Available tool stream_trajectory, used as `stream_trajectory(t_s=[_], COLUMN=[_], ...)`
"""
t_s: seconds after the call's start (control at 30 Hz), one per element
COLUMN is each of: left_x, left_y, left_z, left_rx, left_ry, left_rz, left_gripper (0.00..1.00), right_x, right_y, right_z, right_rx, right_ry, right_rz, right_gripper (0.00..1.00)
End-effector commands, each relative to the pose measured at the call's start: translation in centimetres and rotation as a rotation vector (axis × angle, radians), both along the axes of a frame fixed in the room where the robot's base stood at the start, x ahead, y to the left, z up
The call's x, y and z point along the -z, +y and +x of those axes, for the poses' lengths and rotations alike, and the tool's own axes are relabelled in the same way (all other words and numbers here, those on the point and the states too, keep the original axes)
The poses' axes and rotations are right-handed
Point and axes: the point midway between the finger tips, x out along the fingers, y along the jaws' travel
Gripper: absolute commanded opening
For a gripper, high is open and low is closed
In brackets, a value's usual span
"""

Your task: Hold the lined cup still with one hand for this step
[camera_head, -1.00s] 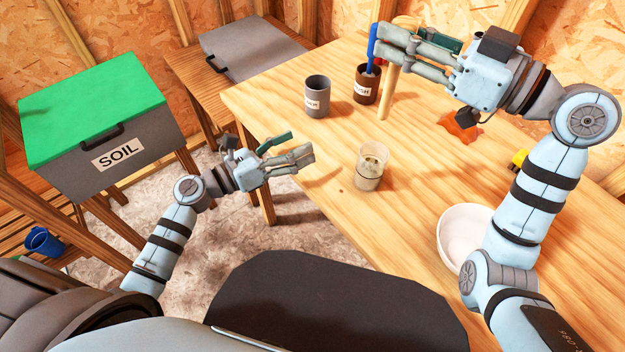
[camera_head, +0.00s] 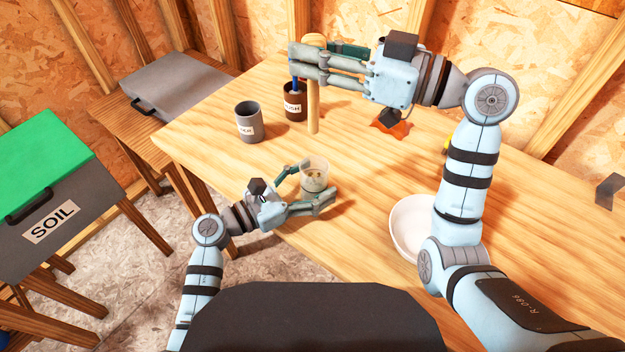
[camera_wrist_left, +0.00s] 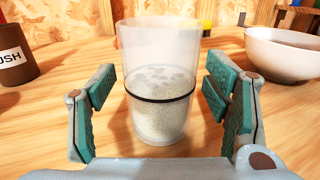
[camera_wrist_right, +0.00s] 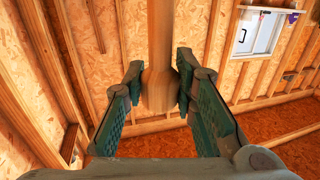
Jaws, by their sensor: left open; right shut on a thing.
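The lined cup (camera_head: 314,178) is clear, with a dark ring line and pale grainy stuff inside, as the left wrist view (camera_wrist_left: 160,115) shows. It stands upright on the table. My left gripper (camera_head: 314,186) is open, with one finger on each side of the cup. In the left wrist view small gaps show between the pads and the cup. My right gripper (camera_head: 296,62) is higher and further back, shut on an upright wooden rod (camera_head: 313,108). The right wrist view shows the rod's rounded bulge (camera_wrist_right: 159,90) between the fingers.
A grey labelled cup (camera_head: 248,122) and a dark labelled cup (camera_head: 295,103) with a blue item stand at the back left of the table. A white bowl (camera_head: 407,228) is to the right, beside my right arm. An orange item (camera_head: 392,127) lies behind. Bare table lies between.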

Motion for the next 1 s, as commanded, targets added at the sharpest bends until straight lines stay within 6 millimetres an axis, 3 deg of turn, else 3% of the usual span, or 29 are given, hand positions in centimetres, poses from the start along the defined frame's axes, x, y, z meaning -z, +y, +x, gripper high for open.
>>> stream_trajectory(t_s=[0.17,0.5,0.53,0.7,1.0], left_x=[0.01,0.02,0.02,0.03,0.04], left_y=[0.03,0.05,0.06,0.07,0.09], left_z=[-0.01,-0.02,-0.02,-0.02,-0.03], left_rx=[0.0,0.0,0.0,-0.001,-0.001], left_ry=[0.001,0.001,0.001,0.001,0.002], left_rz=[-0.001,-0.001,-0.001,-0.001,-0.001], left_gripper=[0.68,0.14,0.42,0.15,0.15], right_x=[-0.01,0.0,0.0,-0.01,-0.01], right_y=[0.0,-0.02,-0.01,0.0,0.01], right_z=[0.0,0.0,0.0,0.0,-0.01], right_rx=[0.0,0.0,0.0,0.0,0.0], right_ry=[0.0,0.0,0.0,0.0,0.0], right_rz=[0.0,0.0,0.0,0.0,0.0], right_gripper=[0.0,0.0,0.0,0.0,0.0])
